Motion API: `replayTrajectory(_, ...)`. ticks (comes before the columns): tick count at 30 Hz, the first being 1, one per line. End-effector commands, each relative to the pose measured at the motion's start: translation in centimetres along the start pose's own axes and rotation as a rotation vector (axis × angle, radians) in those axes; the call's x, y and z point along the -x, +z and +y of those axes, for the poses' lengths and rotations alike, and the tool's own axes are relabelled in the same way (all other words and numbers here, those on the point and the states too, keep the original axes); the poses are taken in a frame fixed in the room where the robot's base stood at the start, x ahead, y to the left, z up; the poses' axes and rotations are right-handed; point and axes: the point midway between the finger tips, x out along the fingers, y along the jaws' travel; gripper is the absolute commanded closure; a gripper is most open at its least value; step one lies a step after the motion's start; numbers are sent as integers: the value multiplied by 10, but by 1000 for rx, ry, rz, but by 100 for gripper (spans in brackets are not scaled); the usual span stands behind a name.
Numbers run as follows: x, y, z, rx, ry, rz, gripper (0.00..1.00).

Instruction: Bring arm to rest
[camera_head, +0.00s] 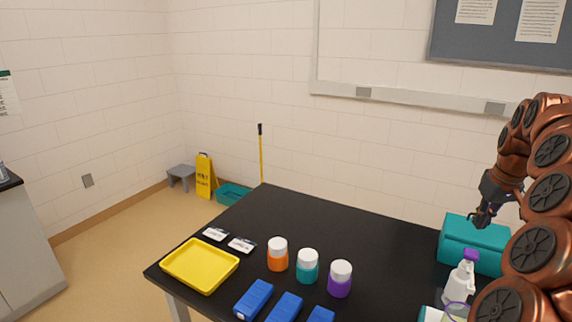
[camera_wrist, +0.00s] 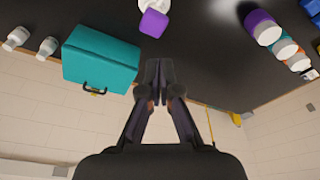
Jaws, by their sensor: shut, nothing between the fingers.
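My arm (camera_head: 535,200) reaches in from the right edge of the head view, with its copper-coloured links bent over the table's right side. The teal box also shows in the wrist view (camera_wrist: 103,57), to the left of the fingers. A white spray bottle with a purple head (camera_head: 461,279) stands in front of the box.
Orange, teal (camera_head: 307,268) and purple (camera_head: 340,281) jars with white lids stand mid-table. Several blue items (camera_head: 254,299) lie in front. A yellow tray (camera_head: 200,265) and two white cards (camera_head: 242,244) are at the left. The table's back middle is clear.

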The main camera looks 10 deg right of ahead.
Motion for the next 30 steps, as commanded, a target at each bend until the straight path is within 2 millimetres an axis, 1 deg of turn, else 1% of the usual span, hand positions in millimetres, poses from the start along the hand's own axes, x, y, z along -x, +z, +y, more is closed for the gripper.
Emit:
replayTrajectory(4,6,0,-48,57,-27,-6,100)
replayTrajectory(5,7,0,-61,71,-33,-10,100)
replayTrajectory(6,8,3,-81,93,-43,-15,100)
replayTrajectory(7,11,5,-94,107,-47,-16,100)
replayTrajectory(8,11,8,-108,120,-54,-22,100)
replayTrajectory(9,11,14,-126,138,-63,-32,100)
replayTrajectory(10,13,18,-139,150,-66,-36,100)
replayTrajectory(12,14,32,-168,176,-77,-55,100)
replayTrajectory(14,14,45,-191,196,-82,-69,100)
replayTrajectory(15,14,54,-206,209,-85,-79,100)
replayTrajectory(17,13,70,-226,222,-87,-96,100)
replayTrajectory(18,13,81,-238,231,-88,-106,100)
replayTrajectory(20,11,100,-255,241,-87,-126,100)
replayTrajectory(21,10,112,-266,245,-86,-139,100)
replayTrajectory(23,8,133,-280,250,-85,-159,100)
replayTrajectory(27,0,183,-305,249,-71,-205,100)
replayTrajectory(29,-5,206,-313,242,-64,-228,100)
replayTrajectory(30,-7,220,-317,236,-57,-238,100)
